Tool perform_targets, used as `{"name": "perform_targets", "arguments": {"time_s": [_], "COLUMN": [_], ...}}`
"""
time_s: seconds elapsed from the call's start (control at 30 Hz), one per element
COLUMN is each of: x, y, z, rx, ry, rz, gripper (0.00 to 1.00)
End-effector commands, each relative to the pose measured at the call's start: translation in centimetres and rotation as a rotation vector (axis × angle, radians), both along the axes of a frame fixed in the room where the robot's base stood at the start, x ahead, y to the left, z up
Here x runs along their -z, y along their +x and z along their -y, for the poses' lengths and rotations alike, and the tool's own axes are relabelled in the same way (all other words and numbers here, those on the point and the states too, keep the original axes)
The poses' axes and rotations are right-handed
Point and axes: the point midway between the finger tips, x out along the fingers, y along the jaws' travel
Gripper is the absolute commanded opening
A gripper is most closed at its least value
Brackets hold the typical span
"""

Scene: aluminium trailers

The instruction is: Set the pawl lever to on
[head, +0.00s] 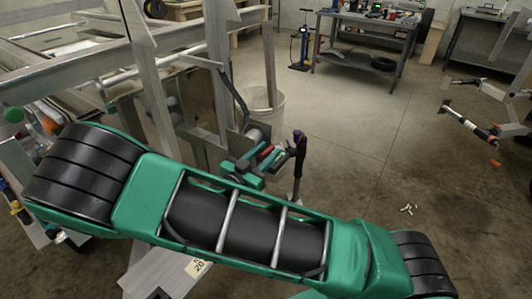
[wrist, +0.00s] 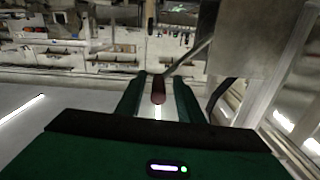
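The pawl lever, seen as a short red-brown grip (wrist: 158,90), stands between the two green fingers of my gripper (wrist: 160,97) in the wrist view. A gap shows on each side of it, so the fingers look open around it and not touching. In the head view a small red piece (head: 266,152), likely the same lever, shows at my gripper (head: 270,157), beside the winch on the trailer post. The pawl and its teeth are hidden, so I cannot tell the lever's setting.
A crank with a dark purple handle (head: 299,145) stands just right of my gripper. Aluminium trailer frame (head: 218,60) rises close behind, with a whitish bucket (head: 262,103) beyond it. Open concrete floor (head: 350,130) lies to the right, before a workbench (head: 365,45).

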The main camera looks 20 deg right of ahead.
Motion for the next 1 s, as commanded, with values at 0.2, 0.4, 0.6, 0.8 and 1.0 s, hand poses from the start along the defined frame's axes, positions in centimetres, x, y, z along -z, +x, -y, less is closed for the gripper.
{"name": "perform_targets", "arguments": {"time_s": [0.2,0.4,0.6,0.8,1.0], "x": [0.0,0.0,0.0,-0.1,-0.2], "y": [0.1,0.1,0.0,0.1,0.2], "z": [0.1,0.1,0.5,1.2,1.6], "rx": [0.0,0.001,0.006,0.019,0.027], "ry": [0.0,0.0,-0.001,-0.015,-0.025], "rz": [0.0,0.0,-0.004,-0.023,-0.037], "gripper": [0.34,0.03,0.0,0.0,0.0]}}
